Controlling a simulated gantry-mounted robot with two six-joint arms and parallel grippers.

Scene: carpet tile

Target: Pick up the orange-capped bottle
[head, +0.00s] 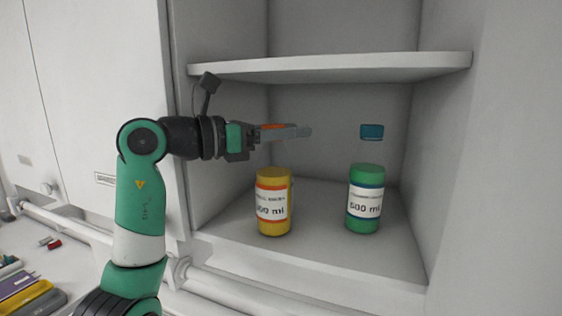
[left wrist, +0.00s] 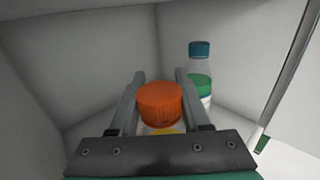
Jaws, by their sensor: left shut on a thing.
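The orange-capped bottle (head: 273,203) has yellow contents and a white label, and stands upright on the cabinet floor in the head view. My left gripper (head: 290,131) reaches in from the left at the height of its cap and is shut on the bottle. In the left wrist view the orange cap (left wrist: 160,103) sits between the two fingers (left wrist: 160,92) of my left gripper. In the head view the fingers hide most of the cap. My right gripper is not in view.
A blue-capped bottle with green contents (head: 365,198) stands to the right, apart from the gripper; it also shows in the left wrist view (left wrist: 200,82). A shelf (head: 330,68) is above. Cabinet walls enclose the sides. Loose items lie at lower left.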

